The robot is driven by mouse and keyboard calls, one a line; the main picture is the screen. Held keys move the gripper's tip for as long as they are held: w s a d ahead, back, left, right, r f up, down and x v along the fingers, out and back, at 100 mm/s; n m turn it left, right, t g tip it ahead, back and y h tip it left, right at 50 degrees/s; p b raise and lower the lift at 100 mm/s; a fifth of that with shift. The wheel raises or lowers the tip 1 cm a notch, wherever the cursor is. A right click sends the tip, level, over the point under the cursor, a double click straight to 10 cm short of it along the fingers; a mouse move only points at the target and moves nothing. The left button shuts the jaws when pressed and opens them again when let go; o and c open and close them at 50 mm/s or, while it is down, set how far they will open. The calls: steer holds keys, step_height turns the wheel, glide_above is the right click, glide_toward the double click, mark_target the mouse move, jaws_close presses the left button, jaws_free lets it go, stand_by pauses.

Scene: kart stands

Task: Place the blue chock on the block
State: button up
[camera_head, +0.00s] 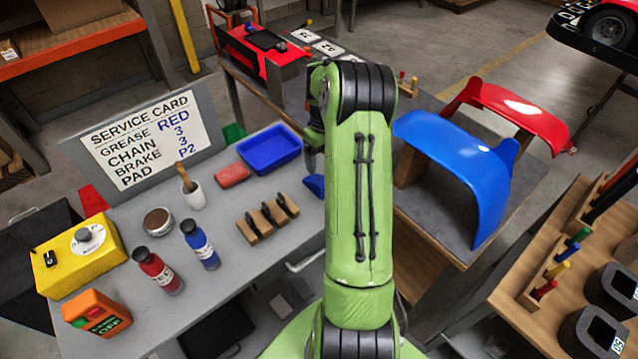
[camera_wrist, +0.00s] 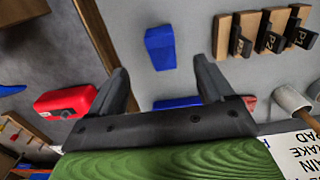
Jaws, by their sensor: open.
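The blue chock (camera_head: 314,185) lies on the grey table near its right edge, partly hidden by my arm in the head view. In the wrist view the whole blue chock (camera_wrist: 160,47) shows on the grey top, beyond the fingertips and roughly in line with the gap between them. My gripper (camera_wrist: 162,78) is open and empty, apart from the chock. In the head view it is mostly hidden behind my arm. A dull red block (camera_head: 232,175) lies on the table left of the chock, below the blue tray. A sliver of the red block (camera_wrist: 249,102) shows beside the right finger.
The blue tray (camera_head: 270,150) lies behind the red block. Wooden pad holders (camera_head: 268,219), a mug with a brush (camera_head: 192,190), two bottles (camera_head: 200,246) and a service card (camera_head: 145,140) share the table. Blue and red kart bodywork (camera_head: 455,160) stands on the right.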

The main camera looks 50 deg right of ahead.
mark_target(322, 180)
step_height(322, 180, down, 6)
steer(key=shift+d+f, duration=0.1)
steer(key=shift+f, duration=0.1)
steer(key=f, duration=0.5)
steer(key=shift+w+f, duration=0.25)
steer(key=shift+f, duration=0.15)
